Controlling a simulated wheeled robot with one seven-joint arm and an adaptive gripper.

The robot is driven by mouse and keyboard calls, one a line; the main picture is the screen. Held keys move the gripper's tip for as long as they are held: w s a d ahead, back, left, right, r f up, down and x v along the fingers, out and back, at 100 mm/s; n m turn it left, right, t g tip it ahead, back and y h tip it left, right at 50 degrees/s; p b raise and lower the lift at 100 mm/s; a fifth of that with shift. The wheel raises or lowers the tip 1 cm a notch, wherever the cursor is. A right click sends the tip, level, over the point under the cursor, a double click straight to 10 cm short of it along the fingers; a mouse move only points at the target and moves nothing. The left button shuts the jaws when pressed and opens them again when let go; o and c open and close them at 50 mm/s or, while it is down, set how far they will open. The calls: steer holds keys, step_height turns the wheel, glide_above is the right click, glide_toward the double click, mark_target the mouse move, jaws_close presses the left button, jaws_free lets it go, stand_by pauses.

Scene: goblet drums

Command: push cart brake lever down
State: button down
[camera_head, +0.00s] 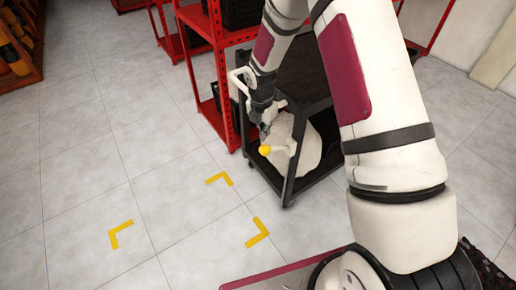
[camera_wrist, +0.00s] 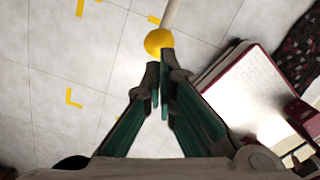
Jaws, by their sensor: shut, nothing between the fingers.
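The brake lever ends in a round yellow knob (camera_head: 265,150) at the near left corner of the black cart (camera_head: 290,180). In the wrist view the yellow knob (camera_wrist: 158,41) sits on a pale rod (camera_wrist: 171,14) running up out of the frame. My gripper (camera_wrist: 160,72) is shut and empty, its fingertips just below the knob in that picture; whether they touch it I cannot tell. In the head view my gripper (camera_head: 265,128) points down just above the knob, its fingertips hard to make out.
A pale rounded object (camera_head: 308,146) rests in the cart. A red shelf rack (camera_head: 221,85) with black bins stands close behind the cart on the left. Yellow corner marks (camera_head: 257,232) lie on the tiled floor, which is clear at front left. Wooden shelving stands top left.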

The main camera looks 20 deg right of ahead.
mark_target(264, 148)
steer(key=shift+f, duration=0.2)
steer(key=f, duration=0.2)
steer(key=f+b, duration=0.1)
steer(key=f, duration=0.1)
steer(key=f+b, duration=0.1)
steer(key=f, duration=0.1)
steer(key=shift+w+d, duration=0.15)
steer(key=shift+w, duration=0.1)
steer(key=shift+d+f+b, duration=0.15)
steer(key=shift+f+b, duration=0.25)
steer(key=shift+f+b, duration=1.15)
steer(key=shift+f, duration=1.1)
steer(key=shift+r, duration=0.1)
